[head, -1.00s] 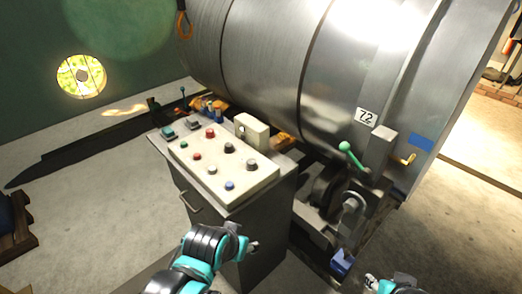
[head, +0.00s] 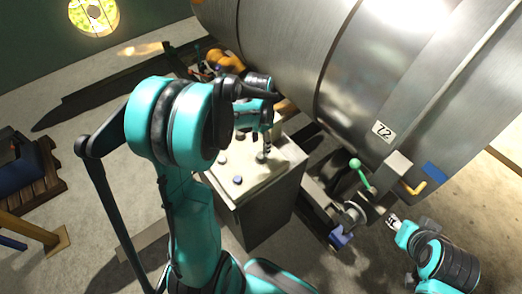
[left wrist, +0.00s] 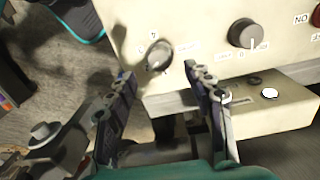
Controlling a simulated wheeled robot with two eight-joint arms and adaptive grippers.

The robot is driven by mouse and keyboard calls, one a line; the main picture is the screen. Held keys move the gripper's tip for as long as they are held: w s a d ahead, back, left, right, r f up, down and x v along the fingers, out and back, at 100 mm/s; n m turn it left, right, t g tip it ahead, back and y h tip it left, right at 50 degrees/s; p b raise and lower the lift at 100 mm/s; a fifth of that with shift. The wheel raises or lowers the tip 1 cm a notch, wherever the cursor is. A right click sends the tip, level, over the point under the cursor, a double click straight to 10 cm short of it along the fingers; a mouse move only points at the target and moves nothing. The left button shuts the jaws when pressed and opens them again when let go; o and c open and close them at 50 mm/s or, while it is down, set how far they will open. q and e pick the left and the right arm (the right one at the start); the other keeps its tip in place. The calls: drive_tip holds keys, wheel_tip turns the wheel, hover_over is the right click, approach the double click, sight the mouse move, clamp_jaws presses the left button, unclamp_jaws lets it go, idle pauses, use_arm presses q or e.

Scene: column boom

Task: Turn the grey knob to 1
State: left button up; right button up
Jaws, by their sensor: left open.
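The light grey knob (left wrist: 158,54) is on the cream control panel (left wrist: 130,18) in the left wrist view, with small printed labels around it that are hard to read. In the head view the knob (head: 261,158) is just below the fingertips. My left gripper (head: 267,150) reaches down over the panel. In the left wrist view my left gripper (left wrist: 158,72) is open, with the grey knob between and just beyond its fingertips; contact cannot be told. My right gripper (head: 393,221) is off to the right, away from the panel, too small to judge.
A darker knob (left wrist: 243,33) with a white pointer mark and a red button (left wrist: 315,14) are beside the grey knob. A cream box (left wrist: 290,108) with a white button adjoins the panel. A green-balled lever (head: 355,163) and large metal drum (head: 350,90) stand right.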

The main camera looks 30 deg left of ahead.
sight(261, 154)
use_arm(q)
wheel_tip(261, 154, down, 6)
drive_tip(key=shift+d+f+b, duration=0.1)
drive_tip(key=shift+b, duration=0.6)
drive_tip(key=c, duration=1.2)
